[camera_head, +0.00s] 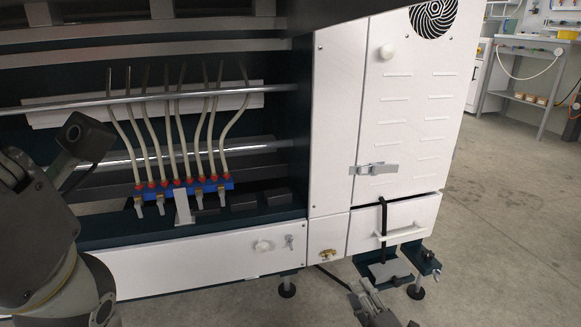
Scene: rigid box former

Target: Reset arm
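My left arm (40,230) fills the left edge, in front of the machine. I cannot make out fingers on it. My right gripper (366,290) shows small at the bottom edge, right of the middle, below the machine's lower drawer. It is partly cut off by the picture's edge. Its fingers are too small to tell whether they are open or shut, and I see no object held in it.
A large machine with a white cabinet (410,120) stands in front. Its open bay holds a blue manifold (185,188) with several pale hoses. Concrete floor (510,210) is clear at right.

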